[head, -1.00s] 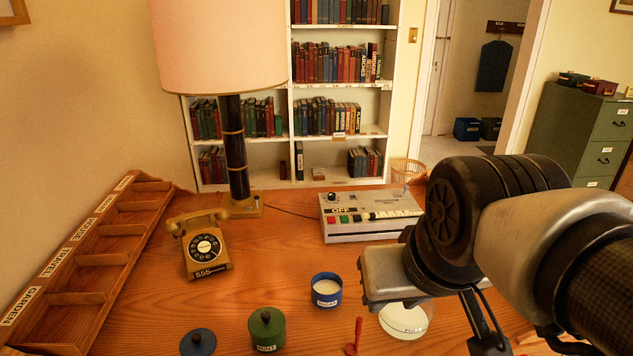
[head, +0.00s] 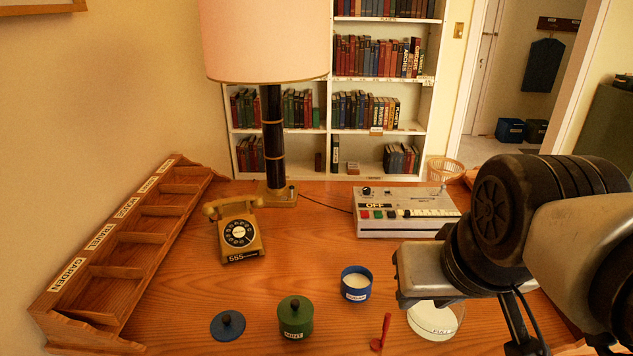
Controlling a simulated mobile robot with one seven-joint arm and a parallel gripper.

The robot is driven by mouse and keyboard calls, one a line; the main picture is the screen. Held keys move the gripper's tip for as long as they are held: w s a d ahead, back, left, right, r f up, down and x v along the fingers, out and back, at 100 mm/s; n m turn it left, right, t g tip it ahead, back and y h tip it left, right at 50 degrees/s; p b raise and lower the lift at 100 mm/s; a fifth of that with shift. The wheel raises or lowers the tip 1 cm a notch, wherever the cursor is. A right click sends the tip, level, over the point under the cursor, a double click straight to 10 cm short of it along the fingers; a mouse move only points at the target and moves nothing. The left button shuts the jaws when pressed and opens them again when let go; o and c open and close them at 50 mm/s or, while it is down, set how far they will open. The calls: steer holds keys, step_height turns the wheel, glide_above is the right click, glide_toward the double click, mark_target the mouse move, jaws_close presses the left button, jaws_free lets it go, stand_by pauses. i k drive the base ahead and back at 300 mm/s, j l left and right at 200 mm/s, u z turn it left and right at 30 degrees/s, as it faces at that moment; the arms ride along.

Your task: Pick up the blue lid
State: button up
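The blue lid (head: 228,326) is a flat round disc with a dark knob. It lies on the wooden desk at the front, left of the green lidded MINT jar (head: 295,319) and apart from it. A blue open pot (head: 356,284) with pale contents stands further right, without a lid on it. My gripper (head: 420,277) is in the right half of the head view, beyond the blue pot and well away from the blue lid. Its grey housing shows, but I cannot make out its fingers or any held thing.
A red spoon-like item (head: 381,334) and a glass dish (head: 436,320) lie near my arm. A wooden sorter (head: 125,245) lines the left side. A telephone (head: 238,233), lamp (head: 275,145) and button console (head: 405,212) stand behind. Desk between telephone and lid is bare.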

mark_target(227, 326)
steer(key=u, duration=1.25)
steer(key=i+j+z, duration=0.3)
steer(key=j+z, duration=0.35)
steer(key=i+j+z, duration=0.15)
steer(key=j+z, duration=0.15)
steer(key=j, duration=0.3)
steer(key=j+z, duration=0.3)
steer(key=j, duration=0.15)
steer(key=i, duration=0.05)
